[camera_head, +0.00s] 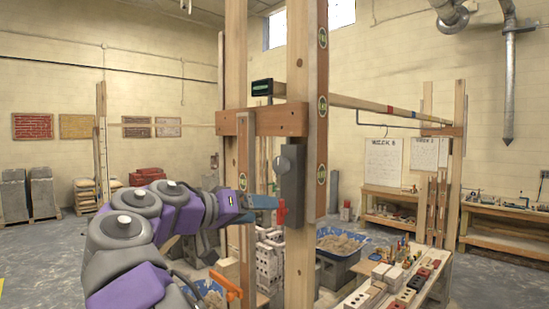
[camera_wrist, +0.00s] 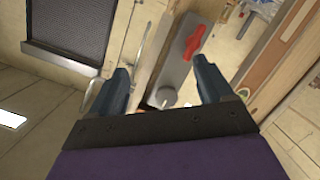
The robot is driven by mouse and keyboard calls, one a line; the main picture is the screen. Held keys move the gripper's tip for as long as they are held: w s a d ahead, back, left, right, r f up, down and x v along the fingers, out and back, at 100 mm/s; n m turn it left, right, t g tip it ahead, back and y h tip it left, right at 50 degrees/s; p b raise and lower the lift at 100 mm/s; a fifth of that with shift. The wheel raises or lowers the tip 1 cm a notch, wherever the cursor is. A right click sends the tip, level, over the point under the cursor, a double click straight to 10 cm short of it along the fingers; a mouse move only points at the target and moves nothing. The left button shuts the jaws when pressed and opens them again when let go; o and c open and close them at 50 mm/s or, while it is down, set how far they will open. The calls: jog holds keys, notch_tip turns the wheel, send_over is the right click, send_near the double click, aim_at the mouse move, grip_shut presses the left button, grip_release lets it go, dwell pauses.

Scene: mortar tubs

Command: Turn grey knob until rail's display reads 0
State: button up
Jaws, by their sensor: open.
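The round grey knob (camera_head: 281,164) sits on the upper part of a grey box (camera_head: 293,194) fixed to an upright wooden post. A red handle (camera_head: 281,211) is lower on the same box. My gripper (camera_head: 270,203) is open and empty, left of the box, below the knob's height. In the wrist view the knob (camera_wrist: 162,97) appears between my two spread fingers (camera_wrist: 165,78), with no visible contact; the red handle (camera_wrist: 194,40) is beyond the fingertips. The dark display (camera_head: 268,87) with green marks is above the wooden crosspiece; its reading is too small to tell.
Wooden posts (camera_head: 301,262) stand close around my arm. A long rail (camera_head: 390,107) with red and blue marks runs to the right. An orange clamp (camera_head: 226,284) is low beside my arm.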

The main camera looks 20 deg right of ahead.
jog(key=w+a+r+m+t+h+p, duration=0.2)
jog(key=w+a+r+m+p, duration=0.1)
jog(key=a+r, duration=0.45)
jog(key=m, duration=0.1)
send_near(278, 165)
jog(key=x, duration=0.9)
jog(key=shift+w+d, duration=0.1)
jog(key=shift+d, duration=0.05)
jog(key=c, duration=1)
